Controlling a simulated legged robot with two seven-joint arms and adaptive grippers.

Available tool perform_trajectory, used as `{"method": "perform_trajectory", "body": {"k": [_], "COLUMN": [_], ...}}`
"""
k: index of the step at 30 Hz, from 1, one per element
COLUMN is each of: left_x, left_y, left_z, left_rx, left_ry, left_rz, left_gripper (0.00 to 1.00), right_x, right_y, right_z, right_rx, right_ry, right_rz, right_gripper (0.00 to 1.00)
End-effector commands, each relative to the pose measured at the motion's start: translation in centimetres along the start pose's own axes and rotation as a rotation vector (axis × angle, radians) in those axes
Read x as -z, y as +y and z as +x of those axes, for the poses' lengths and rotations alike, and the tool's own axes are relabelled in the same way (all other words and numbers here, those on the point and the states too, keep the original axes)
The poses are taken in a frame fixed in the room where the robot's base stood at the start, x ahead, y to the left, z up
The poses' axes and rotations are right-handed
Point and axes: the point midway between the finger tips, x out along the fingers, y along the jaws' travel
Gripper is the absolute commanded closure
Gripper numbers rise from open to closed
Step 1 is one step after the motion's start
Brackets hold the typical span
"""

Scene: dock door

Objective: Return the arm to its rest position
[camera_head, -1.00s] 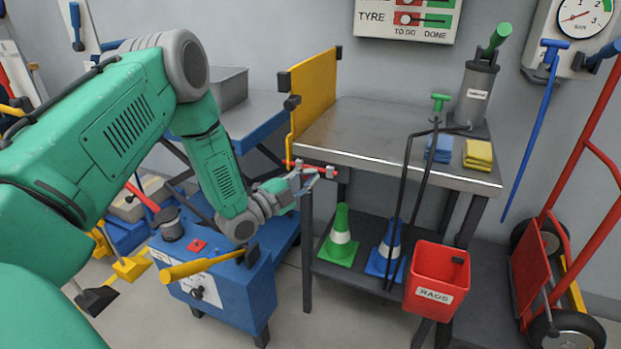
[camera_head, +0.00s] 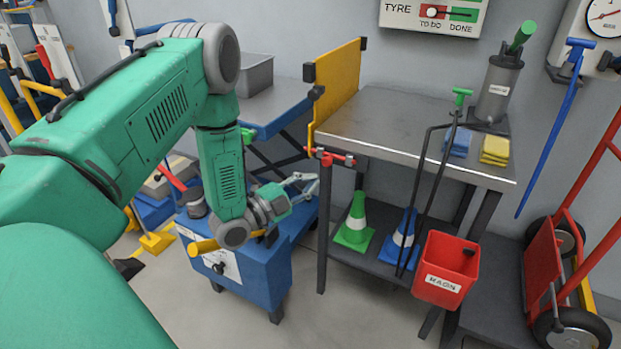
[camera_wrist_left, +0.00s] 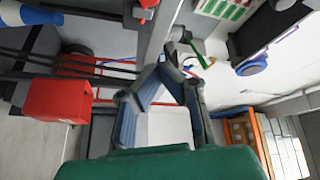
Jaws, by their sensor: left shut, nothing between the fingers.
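My green left arm (camera_head: 160,110) comes in from the left and bends down at the elbow. Its gripper (camera_head: 308,186) is at the end, in front of the space between the blue cart and the steel table. It is shut and empty, apart from the red handle (camera_head: 335,158) at the table's left corner. In the left wrist view the fingers of this gripper (camera_wrist_left: 165,65) come together at the tips with nothing between them. My right gripper is not in view.
A steel table (camera_head: 400,135) with a yellow panel (camera_head: 338,85) on its left edge stands close to the gripper. A blue cart (camera_head: 265,265) is below the forearm. A red rags bin (camera_head: 446,265), two cones and a red hand truck (camera_head: 545,265) are to the right.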

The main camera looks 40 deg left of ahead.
Motion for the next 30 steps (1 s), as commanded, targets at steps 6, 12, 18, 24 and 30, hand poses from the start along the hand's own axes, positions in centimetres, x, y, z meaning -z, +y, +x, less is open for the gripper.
{"method": "perform_trajectory", "body": {"k": [6, 12, 18, 24, 30], "left_x": [-0.7, -1.0, 1.6, 7.1, 11.4], "left_y": [0.1, 0.1, 4.6, 15.1, 19.0], "left_z": [-0.2, -0.3, -0.2, -7.5, -19.9], "left_rx": [0.002, 0.002, -0.186, -0.602, -0.793], "left_ry": [-0.001, -0.002, -0.119, -0.601, -1.177], "left_rz": [-0.008, -0.012, -0.202, -0.656, -0.909], "left_gripper": [1.00, 1.00, 1.00, 1.00, 1.00], "right_x": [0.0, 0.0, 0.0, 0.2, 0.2], "right_y": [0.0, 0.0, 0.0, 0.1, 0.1], "right_z": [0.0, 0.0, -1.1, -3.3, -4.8], "right_rx": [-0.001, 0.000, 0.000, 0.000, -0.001], "right_ry": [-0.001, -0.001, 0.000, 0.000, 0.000], "right_rz": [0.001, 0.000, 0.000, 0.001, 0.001], "right_gripper": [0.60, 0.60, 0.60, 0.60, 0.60]}}
